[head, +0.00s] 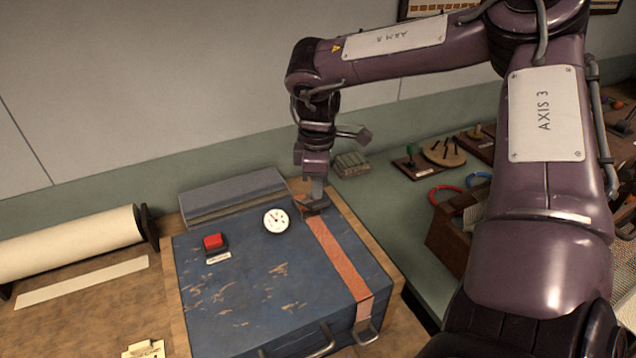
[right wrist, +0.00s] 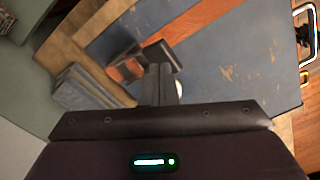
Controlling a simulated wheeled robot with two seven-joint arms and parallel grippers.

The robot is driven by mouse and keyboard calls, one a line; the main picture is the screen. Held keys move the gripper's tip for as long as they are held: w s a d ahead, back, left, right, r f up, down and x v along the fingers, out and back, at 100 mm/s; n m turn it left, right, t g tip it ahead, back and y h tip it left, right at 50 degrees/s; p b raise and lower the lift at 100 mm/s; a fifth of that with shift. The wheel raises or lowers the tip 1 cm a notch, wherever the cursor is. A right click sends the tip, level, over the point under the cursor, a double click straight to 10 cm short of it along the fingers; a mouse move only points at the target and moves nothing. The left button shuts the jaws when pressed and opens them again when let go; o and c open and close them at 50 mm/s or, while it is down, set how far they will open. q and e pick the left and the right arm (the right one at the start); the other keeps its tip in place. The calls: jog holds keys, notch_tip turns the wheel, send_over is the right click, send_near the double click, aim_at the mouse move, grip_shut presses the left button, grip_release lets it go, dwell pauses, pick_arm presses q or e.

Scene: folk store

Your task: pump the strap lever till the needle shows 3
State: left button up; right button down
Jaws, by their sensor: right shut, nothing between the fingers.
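A blue scuffed case (head: 240,292) lies on a wooden board. An orange strap (head: 338,258) runs across its right side, also seen in the right wrist view (right wrist: 128,70). A round white gauge (head: 276,220) sits beside the strap's far end; its needle is too small to read. My right gripper (head: 316,203) is shut and empty, pointing down at the strap's far end, where the strap lever is largely hidden behind it. In the right wrist view the fingers (right wrist: 161,72) are over the strap's end; contact cannot be told. My left gripper is not in view.
A red button (head: 214,242) is on the case left of the gauge. A grey-blue block (head: 235,195) stands behind. A paper roll (head: 70,242) lies at the left. A stack of small blocks (head: 350,164) and wooden stands (head: 442,152) are at the back right.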

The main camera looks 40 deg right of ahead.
aim_at(319, 202)
dwell(0.4)
jog(key=shift+f, duration=0.1)
jog(key=shift+s+a+f+b, duration=0.1)
jog(key=shift+s+f+b, duration=0.1)
jog(key=shift+f+b, duration=1.15)
jog(key=shift+s+a+f+b, duration=0.1)
jog(key=shift+s+f+b, duration=0.1)
jog(key=shift+f+b, duration=1.05)
jog(key=shift+w+d+r+p, duration=0.1)
jog(key=shift+w+r+p, duration=0.05)
jog(key=shift+r+p, duration=2.6)
jog(key=shift+r, duration=1.9)
